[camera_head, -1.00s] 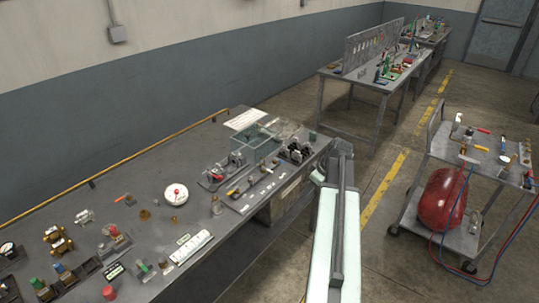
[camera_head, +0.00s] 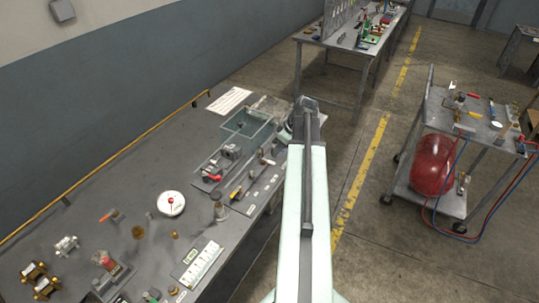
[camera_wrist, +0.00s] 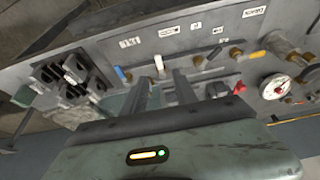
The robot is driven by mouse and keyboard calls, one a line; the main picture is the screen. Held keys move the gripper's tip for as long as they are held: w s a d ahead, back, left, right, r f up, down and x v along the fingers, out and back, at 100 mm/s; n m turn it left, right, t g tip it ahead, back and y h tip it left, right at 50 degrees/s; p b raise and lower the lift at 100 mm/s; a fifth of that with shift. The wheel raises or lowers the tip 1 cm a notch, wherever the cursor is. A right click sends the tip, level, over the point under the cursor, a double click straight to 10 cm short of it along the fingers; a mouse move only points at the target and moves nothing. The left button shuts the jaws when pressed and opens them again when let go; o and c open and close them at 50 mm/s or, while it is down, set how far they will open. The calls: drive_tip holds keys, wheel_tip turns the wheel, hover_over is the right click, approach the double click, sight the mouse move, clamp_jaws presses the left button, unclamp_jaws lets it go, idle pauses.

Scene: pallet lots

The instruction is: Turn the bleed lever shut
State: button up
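In the wrist view my gripper (camera_wrist: 162,85) has its two fingers apart, with nothing held between them. Beyond the fingertips is a grey panel with a row of small handles: a blue one (camera_wrist: 119,73), a white one (camera_wrist: 159,65) and an orange one (camera_wrist: 236,53). White labels (camera_wrist: 168,31) stand beside them, too small to read, so I cannot tell which handle is the bleed lever. The white handle is nearest the gap between the fingers, and I see no clear contact.
A white dial gauge (camera_head: 171,203) and a teal open bin (camera_head: 247,132) are on the long grey bench (camera_head: 130,180). A black clustered fitting (camera_wrist: 70,72) is left of the fingers in the wrist view. A cart with a red tank (camera_head: 433,164) stands right, across clear floor.

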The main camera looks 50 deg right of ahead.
sight(271, 162)
drive_tip(key=b+x, duration=0.6)
drive_tip(key=x, duration=0.1)
drive_tip(key=shift+s+d+f+b, duration=0.1)
drive_tip(key=shift+s+d+b, duration=0.05)
drive_tip(key=shift+b, duration=0.2)
drive_tip(key=shift+w+f+b, duration=0.25)
drive_tip(key=shift+f+b, duration=0.1)
drive_tip(key=shift+r, duration=0.1)
